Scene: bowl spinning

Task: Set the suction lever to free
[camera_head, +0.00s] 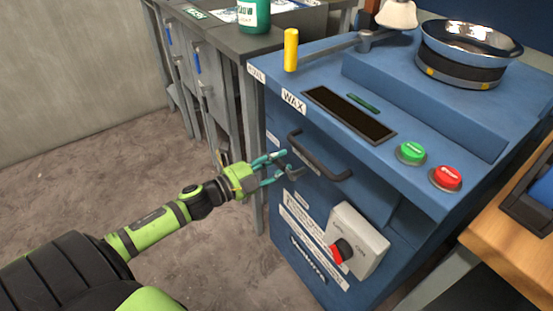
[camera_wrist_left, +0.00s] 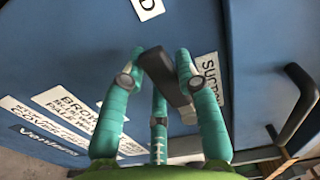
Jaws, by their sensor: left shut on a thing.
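The suction lever (camera_wrist_left: 166,80) is a dark grey bar on the blue front of the machine. In the wrist view it lies tilted between my teal fingers, beside a white label (camera_wrist_left: 207,75) partly hidden by a finger. My left gripper (camera_head: 278,168) is shut on the lever, left of the black drawer-style handle. In the head view only a small dark part of the lever (camera_head: 296,173) shows at the fingertips. I cannot read a lever position marked free. My right gripper is not in view.
A black bar handle (camera_head: 318,160) sticks out close by; it also shows in the wrist view (camera_wrist_left: 296,108). A grey box with a red knob (camera_head: 341,250) is below. Green (camera_head: 411,152) and red (camera_head: 446,178) buttons, a yellow handle (camera_head: 291,50) and a metal bowl (camera_head: 468,45) are on top.

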